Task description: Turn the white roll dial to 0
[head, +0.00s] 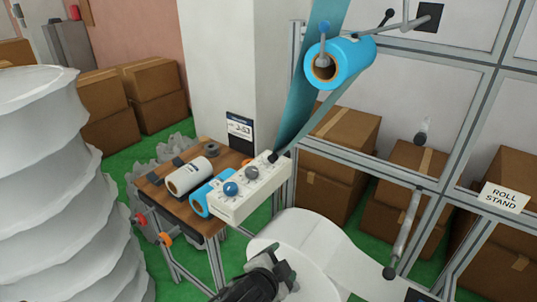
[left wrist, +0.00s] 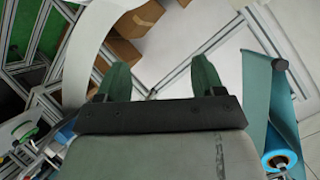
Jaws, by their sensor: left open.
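A white control box (head: 262,190) stands at the edge of a wooden table. Its sloped top carries a blue knob (head: 231,188), a grey knob (head: 251,173) and a dark part at its far end. The dial marks are too small to read, and I cannot tell which knob is the white roll dial. My left gripper (head: 282,272) is low in the head view, in front of the large white roll (head: 318,268), apart from the box. In the left wrist view my left gripper (left wrist: 160,78) has its two dark green fingers wide apart with nothing between them.
The wooden table (head: 157,197) holds a small white roll (head: 191,176) and a blue roll (head: 201,203). A teal web hangs from an upper blue roll (head: 350,62). A metal frame (head: 424,215) with bars and cardboard boxes stands at right. White stacked forms (head: 50,190) fill the left.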

